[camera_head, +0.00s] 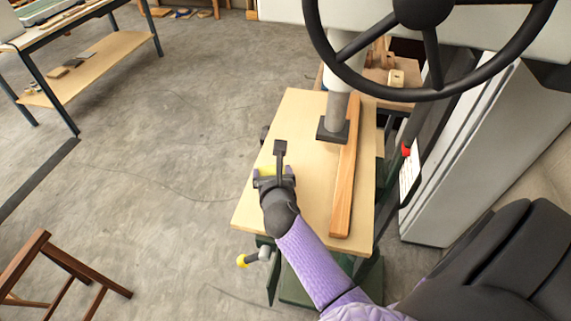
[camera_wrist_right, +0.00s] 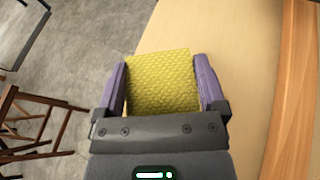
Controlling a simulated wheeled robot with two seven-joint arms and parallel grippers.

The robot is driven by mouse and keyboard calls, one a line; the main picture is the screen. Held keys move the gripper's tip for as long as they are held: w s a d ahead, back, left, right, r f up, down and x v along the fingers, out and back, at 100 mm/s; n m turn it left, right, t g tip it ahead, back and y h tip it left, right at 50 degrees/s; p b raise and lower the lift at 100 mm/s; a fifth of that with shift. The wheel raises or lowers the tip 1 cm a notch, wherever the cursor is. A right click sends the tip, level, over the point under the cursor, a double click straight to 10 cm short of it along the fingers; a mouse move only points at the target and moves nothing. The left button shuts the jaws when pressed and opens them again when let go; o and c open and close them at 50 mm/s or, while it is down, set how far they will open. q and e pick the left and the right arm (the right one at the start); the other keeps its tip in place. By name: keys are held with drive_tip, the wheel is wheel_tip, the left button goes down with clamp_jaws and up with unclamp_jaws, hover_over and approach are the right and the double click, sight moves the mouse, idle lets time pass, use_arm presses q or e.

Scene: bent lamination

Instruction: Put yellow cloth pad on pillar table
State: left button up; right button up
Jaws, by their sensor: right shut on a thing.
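The yellow cloth pad (camera_wrist_right: 164,82) sits between the two fingers of my right gripper (camera_wrist_right: 162,90) in the right wrist view. The gripper is shut on it. In the head view only a small strip of the pad (camera_head: 266,170) shows beside my right gripper (camera_head: 273,178), which is over the left part of the pillar table (camera_head: 308,130). The table has a pale wooden top. I cannot tell whether the pad touches the tabletop. My left gripper is not in view.
A long wooden strip (camera_head: 346,175) lies along the right side of the tabletop. A grey metal column with a square foot (camera_head: 333,130) stands at its back, under a black handwheel (camera_head: 345,72). The tabletop's front left is clear.

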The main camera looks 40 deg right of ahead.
wheel_tip(320, 180, down, 6)
drive_tip(key=b, duration=0.2)
drive_tip(key=shift+d+r+b, duration=0.1)
drive_tip(key=shift+r+b, duration=0.15)
drive_tip(key=shift+b, duration=0.05)
drive_tip(key=shift+r, duration=0.2)
drive_tip(key=shift+f, duration=0.15)
drive_tip(key=o, duration=0.9)
drive_tip(key=p+v, duration=0.2)
drive_tip(key=v, duration=0.4)
drive_tip(key=shift+s+r, duration=0.3)
drive_tip(key=shift+r, duration=0.05)
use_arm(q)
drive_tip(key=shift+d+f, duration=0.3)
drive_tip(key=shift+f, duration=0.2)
use_arm(e)
drive_tip(key=shift+s+a+r, duration=0.1)
drive_tip(key=shift+s+a, duration=0.2)
drive_tip(key=shift+s, duration=0.1)
